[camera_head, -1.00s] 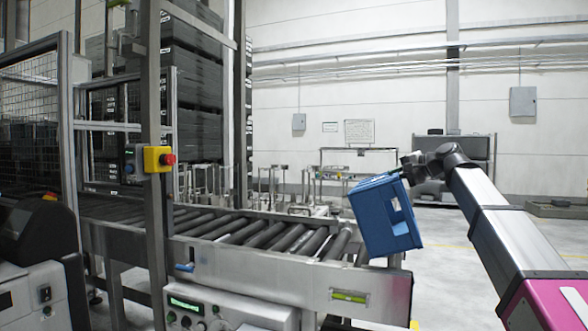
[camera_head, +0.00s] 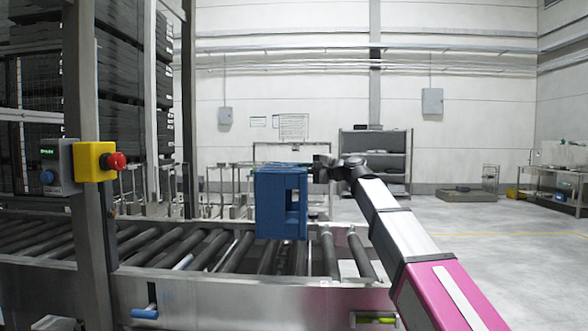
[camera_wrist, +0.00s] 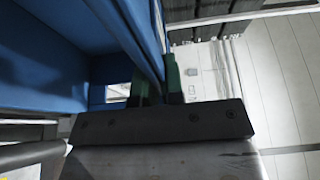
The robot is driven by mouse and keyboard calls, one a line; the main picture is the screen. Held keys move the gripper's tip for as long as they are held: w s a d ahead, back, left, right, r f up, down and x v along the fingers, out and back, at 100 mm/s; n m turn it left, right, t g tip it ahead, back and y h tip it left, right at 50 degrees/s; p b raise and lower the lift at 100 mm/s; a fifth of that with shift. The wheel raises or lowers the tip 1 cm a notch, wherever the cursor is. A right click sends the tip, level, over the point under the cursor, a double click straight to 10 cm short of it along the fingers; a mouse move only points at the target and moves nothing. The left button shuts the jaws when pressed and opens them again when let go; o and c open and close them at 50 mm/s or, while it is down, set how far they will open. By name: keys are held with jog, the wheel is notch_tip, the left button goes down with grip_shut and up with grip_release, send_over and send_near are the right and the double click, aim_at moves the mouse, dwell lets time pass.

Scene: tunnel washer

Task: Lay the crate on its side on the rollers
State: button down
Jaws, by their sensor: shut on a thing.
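The blue crate (camera_head: 270,203) hangs at the end of my arm over the roller conveyor in the head view. Its sides look nearly upright in the picture, and an opening shows in its right-hand face. My gripper (camera_head: 325,170) is at the crate's upper right. In the wrist view my gripper (camera_wrist: 158,85) is shut on the crate's blue wall (camera_wrist: 130,35), with a finger on each side. The rollers (camera_head: 210,248) run beneath and behind the crate. Whether its lower edge touches them cannot be told.
A metal post with a yellow box and red button (camera_head: 98,161) stands at the left, before the conveyor. The conveyor's front rail (camera_head: 230,295) crosses the foreground. A grey shelf (camera_head: 375,158) stands at the back. Open floor (camera_head: 480,230) lies to the right.

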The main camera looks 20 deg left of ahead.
jog(key=shift+f, duration=4.65)
jog(key=c, duration=1.2)
grip_release()
jog(key=shift+f, duration=0.1)
jog(key=shift+o, duration=0.2)
jog(key=shift+d, duration=0.1)
